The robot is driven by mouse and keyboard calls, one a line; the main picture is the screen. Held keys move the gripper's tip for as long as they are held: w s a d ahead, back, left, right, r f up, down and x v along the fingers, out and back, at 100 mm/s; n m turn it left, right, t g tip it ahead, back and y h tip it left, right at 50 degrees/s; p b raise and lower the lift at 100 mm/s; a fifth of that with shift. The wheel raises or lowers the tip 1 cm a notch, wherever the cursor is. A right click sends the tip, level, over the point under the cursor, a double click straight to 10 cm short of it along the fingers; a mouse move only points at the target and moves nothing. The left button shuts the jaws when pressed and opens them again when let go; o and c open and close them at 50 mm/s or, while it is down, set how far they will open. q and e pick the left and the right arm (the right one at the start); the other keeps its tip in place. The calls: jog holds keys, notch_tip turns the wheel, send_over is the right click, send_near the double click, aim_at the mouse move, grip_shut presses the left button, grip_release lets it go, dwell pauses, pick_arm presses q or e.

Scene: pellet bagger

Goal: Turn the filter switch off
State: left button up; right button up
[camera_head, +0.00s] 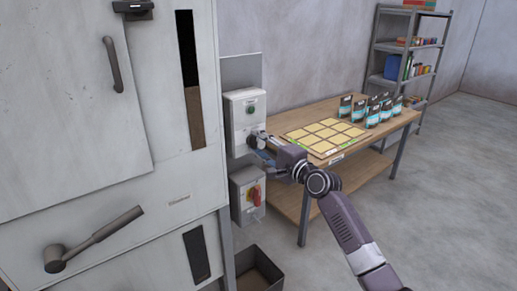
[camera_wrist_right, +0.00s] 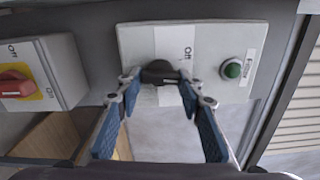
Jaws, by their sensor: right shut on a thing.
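The filter switch is a black knob (camera_wrist_right: 160,72) on a light grey control box (camera_head: 240,104). The box also shows in the right wrist view (camera_wrist_right: 138,40), with a green button (camera_wrist_right: 232,69) and an "Off" label beside the knob. My right gripper (camera_head: 258,141) is at the lower part of this box. In the wrist view its two fingertips (camera_wrist_right: 158,82) are closed on either side of the knob. The knob's exact setting is hard to tell. In the head view the gripper largely hides the knob. My left gripper is not in view.
Below is a second box (camera_head: 238,193) with a red rotary switch (camera_head: 255,195) on yellow. The machine cabinet (camera_head: 70,100) stands left, with a lever handle (camera_head: 95,240). A wooden table (camera_head: 300,118) with bags and a grid board is behind my arm. A bin (camera_head: 258,270) is on the floor.

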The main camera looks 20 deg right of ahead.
jog(key=shift+n+b, duration=1.7)
jog(key=shift+n, duration=1.9)
jog(key=o, duration=1.2)
jog(key=shift+c, duration=0.2)
jog(key=shift+r, duration=0.1)
jog(key=v, duration=1.2)
